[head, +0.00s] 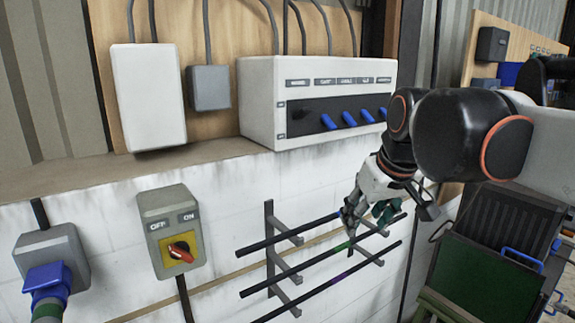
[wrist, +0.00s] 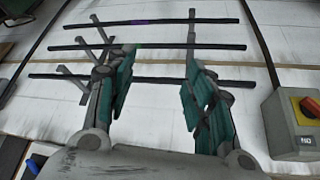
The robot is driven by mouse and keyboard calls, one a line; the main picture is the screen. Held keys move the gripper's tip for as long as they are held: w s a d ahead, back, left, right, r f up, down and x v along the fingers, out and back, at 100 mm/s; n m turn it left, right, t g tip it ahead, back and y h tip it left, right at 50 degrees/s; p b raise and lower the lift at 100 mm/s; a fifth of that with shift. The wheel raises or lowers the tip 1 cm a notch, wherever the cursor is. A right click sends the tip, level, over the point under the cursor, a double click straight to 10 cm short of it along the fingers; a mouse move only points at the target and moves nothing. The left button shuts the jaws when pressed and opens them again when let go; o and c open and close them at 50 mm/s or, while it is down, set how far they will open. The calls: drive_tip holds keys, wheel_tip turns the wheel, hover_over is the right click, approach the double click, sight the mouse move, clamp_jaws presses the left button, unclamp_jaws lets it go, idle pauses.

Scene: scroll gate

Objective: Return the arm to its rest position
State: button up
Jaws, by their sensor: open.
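My gripper (head: 365,221) is at the end of my black, white and grey arm, which reaches in from the right in the head view. It is in front of the right part of a wall rack of dark horizontal bars (head: 300,285). In the wrist view, my gripper (wrist: 160,66) has its two green-padded fingers apart with nothing between them. The rack bars (wrist: 152,46) lie beyond the fingertips; whether they touch is not clear.
An OFF/ON box with a red knob (head: 172,232) is on the wall. A panel with blue levers (head: 318,102) stands on the ledge above. A blue plug (head: 47,280) sits at the lower left. A green-fronted case (head: 485,270) is below my arm.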

drive_tip(key=s+d+f+m+b, duration=0.1)
drive_tip(key=s+f+b, duration=0.4)
drive_tip(key=f, duration=0.6)
drive_tip(key=s+d+f+m+t+b, duration=0.1)
drive_tip(key=s+f+b, duration=0.4)
drive_tip(key=f, duration=0.6)
drive_tip(key=s+d+f+m+h+b, duration=0.1)
drive_tip(key=s+f+b, duration=0.4)
drive_tip(key=f, duration=0.6)
drive_tip(key=shift+s+d+t+b, duration=0.4)
drive_tip(key=shift+s+d, duration=0.15)
drive_tip(key=shift+d, duration=0.3)
